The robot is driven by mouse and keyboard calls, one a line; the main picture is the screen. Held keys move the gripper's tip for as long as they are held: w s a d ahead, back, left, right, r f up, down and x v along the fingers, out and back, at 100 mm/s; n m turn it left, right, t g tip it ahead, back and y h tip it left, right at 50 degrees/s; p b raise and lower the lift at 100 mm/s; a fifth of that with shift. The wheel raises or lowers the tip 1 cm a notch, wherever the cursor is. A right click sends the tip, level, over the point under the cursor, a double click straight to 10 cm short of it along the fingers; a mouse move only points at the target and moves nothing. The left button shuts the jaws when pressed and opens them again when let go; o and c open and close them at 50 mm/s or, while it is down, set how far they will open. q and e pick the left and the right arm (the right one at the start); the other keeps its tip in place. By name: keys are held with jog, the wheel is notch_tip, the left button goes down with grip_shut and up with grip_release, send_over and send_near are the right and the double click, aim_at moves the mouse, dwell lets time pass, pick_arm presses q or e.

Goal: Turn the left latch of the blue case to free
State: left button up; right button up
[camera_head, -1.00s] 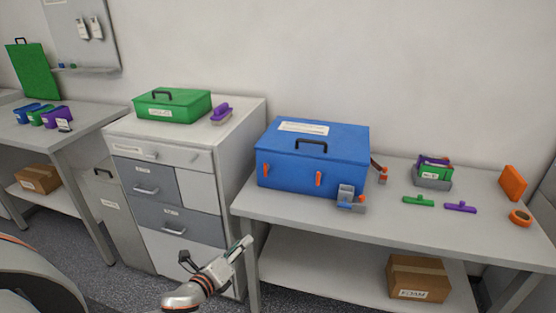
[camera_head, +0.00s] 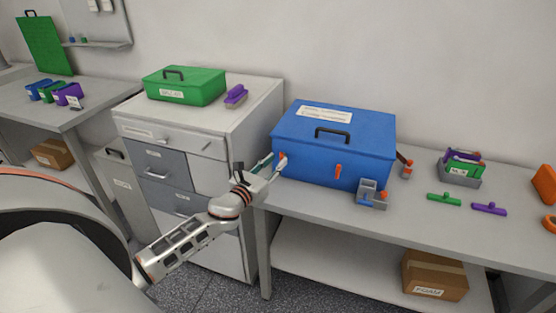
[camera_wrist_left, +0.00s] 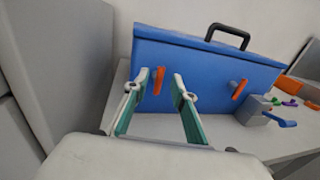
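The blue case (camera_head: 330,135) stands closed on the right-hand table, its black handle on the lid. Its left latch shows as an upright orange tab in the left wrist view (camera_wrist_left: 158,81). In the head view my gripper mostly covers that latch. The right latch (camera_head: 338,171) is also orange and near upright; it also shows in the left wrist view (camera_wrist_left: 239,89). My left gripper (camera_head: 275,162) is at the left part of the case's front. In the left wrist view its fingers (camera_wrist_left: 160,88) are apart, with the left latch between them in the picture. Contact cannot be told. My right gripper is out of view.
A small grey holder (camera_head: 371,193) with blue and orange parts stands in front of the case. A grey rack (camera_head: 459,180) and green and purple clips lie to the right. A drawer cabinet (camera_head: 200,150) with a green case (camera_head: 186,88) stands left.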

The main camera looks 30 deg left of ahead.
pick_arm(q)
jog(key=shift+w, duration=0.95)
grip_shut()
